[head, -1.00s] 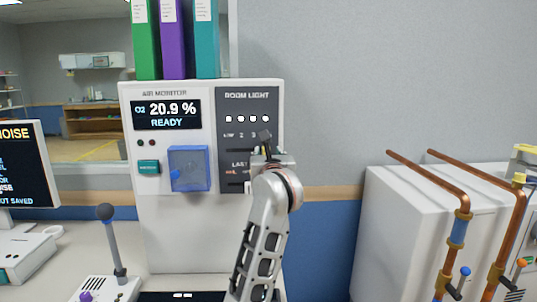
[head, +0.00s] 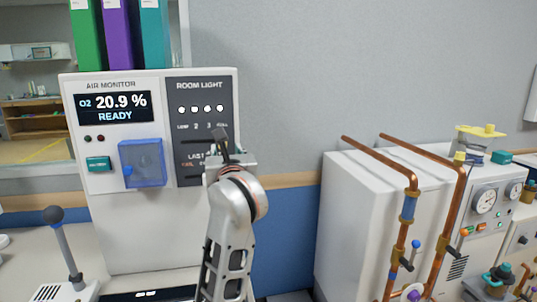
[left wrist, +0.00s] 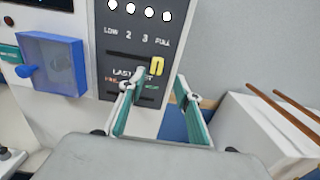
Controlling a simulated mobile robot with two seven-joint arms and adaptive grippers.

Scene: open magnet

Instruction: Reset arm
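My left gripper (head: 222,142) is raised in front of the room light panel (head: 204,95), seen mostly from behind in the head view. In the left wrist view its two teal-lined fingers (left wrist: 158,98) are spread apart with nothing held between them. A yellow slider knob (left wrist: 157,66) on the panel shows just beyond the gap between the fingertips. I cannot tell whether a finger touches it. In the head view the arm hides the lower panel. My right gripper is in neither view.
A blue clear cover (head: 142,163) is on the air monitor (head: 113,107), left of the arm. A lever (head: 63,245) stands at lower left. Copper pipes (head: 408,190) and white cabinets (head: 350,215) are at right. Binders (head: 117,35) stand on top of the monitor.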

